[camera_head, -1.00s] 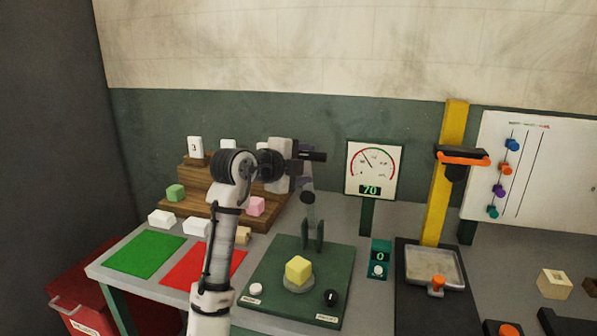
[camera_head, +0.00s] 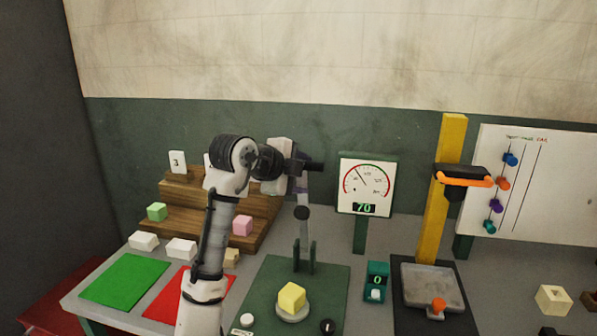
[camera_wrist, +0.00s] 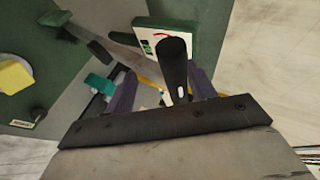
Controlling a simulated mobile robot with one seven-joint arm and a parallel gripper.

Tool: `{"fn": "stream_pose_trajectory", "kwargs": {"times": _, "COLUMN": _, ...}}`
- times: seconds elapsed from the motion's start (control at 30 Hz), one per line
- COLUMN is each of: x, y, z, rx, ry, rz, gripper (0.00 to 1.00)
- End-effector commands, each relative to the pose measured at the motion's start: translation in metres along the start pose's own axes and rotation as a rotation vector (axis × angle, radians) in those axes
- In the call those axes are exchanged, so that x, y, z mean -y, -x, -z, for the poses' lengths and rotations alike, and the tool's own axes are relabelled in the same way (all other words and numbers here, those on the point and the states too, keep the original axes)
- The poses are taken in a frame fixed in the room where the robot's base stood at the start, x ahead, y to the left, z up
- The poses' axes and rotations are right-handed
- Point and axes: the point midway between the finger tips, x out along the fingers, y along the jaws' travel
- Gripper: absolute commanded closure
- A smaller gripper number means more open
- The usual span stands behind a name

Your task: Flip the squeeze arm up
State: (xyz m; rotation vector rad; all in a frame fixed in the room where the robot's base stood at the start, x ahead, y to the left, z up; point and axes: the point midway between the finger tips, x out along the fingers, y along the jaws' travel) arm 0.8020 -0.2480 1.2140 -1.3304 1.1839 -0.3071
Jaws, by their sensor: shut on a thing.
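The squeeze arm (camera_head: 304,195) is a grey bar with a dark round pad, standing about upright above its hinge posts (camera_head: 303,257) on the green press base (camera_head: 260,290). My gripper (camera_head: 302,174) is at the top end of the bar, high above the base. In the wrist view, the black handle (camera_wrist: 173,65) lies between the purple fingers of my gripper (camera_wrist: 165,88), which is shut on it. A yellow foam block (camera_head: 291,296) sits on the round plate of the press; it also shows in the wrist view (camera_wrist: 14,77).
A gauge (camera_head: 365,185) reading 70 stands right of the press. A small teal counter (camera_head: 377,282) shows 0. A yellow column press (camera_head: 447,200) stands farther right. Wooden steps (camera_head: 262,213) with blocks and green and red mats (camera_head: 125,283) are to the left.

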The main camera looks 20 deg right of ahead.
Motion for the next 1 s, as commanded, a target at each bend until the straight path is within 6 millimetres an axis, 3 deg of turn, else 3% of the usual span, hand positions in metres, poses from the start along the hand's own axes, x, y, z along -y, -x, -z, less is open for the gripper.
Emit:
{"fn": "stream_pose_trajectory", "kwargs": {"times": 0.07, "x": -0.001, "y": -0.008, "z": -0.002, "rx": 0.005, "ry": 0.004, "rz": 0.003, "gripper": 0.85}}
{"fn": "stream_pose_trajectory", "kwargs": {"times": 0.1, "x": 0.000, "y": -0.008, "z": -0.002, "rx": 0.005, "ry": 0.003, "rz": 0.003, "gripper": 0.47}}
{"fn": "stream_pose_trajectory", "kwargs": {"times": 0.2, "x": 0.000, "y": -0.008, "z": -0.002, "rx": 0.005, "ry": 0.003, "rz": 0.003, "gripper": 0.57}}
{"fn": "stream_pose_trajectory", "kwargs": {"times": 0.6, "x": 0.000, "y": 0.000, "z": -0.002, "rx": 0.005, "ry": 0.000, "rz": 0.005, "gripper": 0.58}}
{"fn": "stream_pose_trajectory", "kwargs": {"times": 0.77, "x": -0.001, "y": 0.029, "z": -0.002, "rx": 0.008, "ry": -0.002, "rz": 0.012, "gripper": 0.58}}
{"fn": "stream_pose_trajectory", "kwargs": {"times": 1.0, "x": -0.001, "y": 0.091, "z": 0.000, "rx": 0.007, "ry": -0.004, "rz": 0.013, "gripper": 0.58}}
